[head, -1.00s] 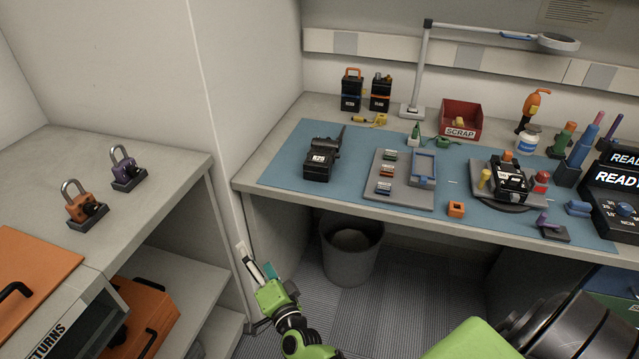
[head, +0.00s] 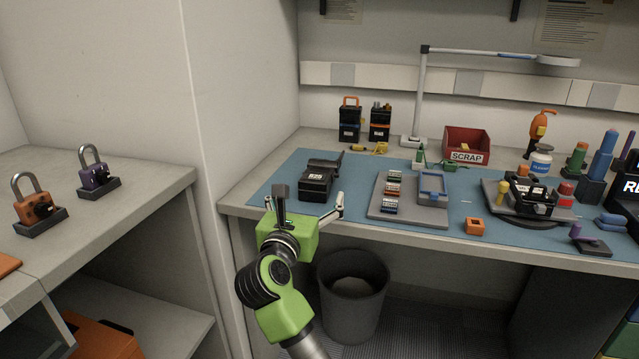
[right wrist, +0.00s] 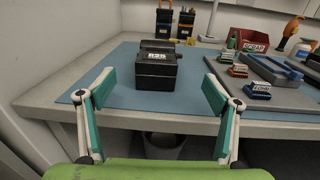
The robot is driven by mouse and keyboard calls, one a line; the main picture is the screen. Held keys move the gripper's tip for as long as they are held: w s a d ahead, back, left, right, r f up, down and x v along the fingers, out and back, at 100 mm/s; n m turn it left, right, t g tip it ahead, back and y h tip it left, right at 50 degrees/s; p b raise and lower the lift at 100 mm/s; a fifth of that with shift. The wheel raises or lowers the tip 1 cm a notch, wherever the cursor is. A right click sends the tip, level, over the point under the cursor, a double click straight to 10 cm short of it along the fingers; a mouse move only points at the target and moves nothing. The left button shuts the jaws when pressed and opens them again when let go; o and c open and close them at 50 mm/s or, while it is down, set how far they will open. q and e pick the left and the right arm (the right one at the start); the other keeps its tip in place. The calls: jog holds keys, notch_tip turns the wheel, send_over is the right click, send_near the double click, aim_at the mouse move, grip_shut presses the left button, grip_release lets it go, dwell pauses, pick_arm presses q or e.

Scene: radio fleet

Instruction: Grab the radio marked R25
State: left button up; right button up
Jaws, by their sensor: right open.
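The radio marked R25 (head: 316,183) is a black handset lying on the blue mat near the bench's left front. In the right wrist view the radio (right wrist: 157,68) is straight ahead, between the fingers and beyond their tips, with its white label facing me. My right gripper (head: 311,199) is open and empty at the bench's front edge, just short of the radio. In the right wrist view its two teal-padded fingers (right wrist: 157,88) are spread wide. The finger in the head view overlaps the radio's near left side. My left gripper is not in view.
A grey parts tray (head: 408,212) lies right of the radio. A small orange block (head: 474,226) sits near the front edge. Battery packs (head: 350,120), a lamp (head: 421,95) and a red scrap bin (head: 467,146) stand behind. A waste bin (head: 352,290) is below.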

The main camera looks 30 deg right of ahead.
aim_at(320, 176)
jog(key=b+x, duration=0.1)
jog(key=x, duration=0.8)
jog(key=shift+w+d, duration=0.15)
jog(key=shift+w, duration=0.05)
jog(key=shift+c, duration=0.3)
jog(key=c, duration=1.6)
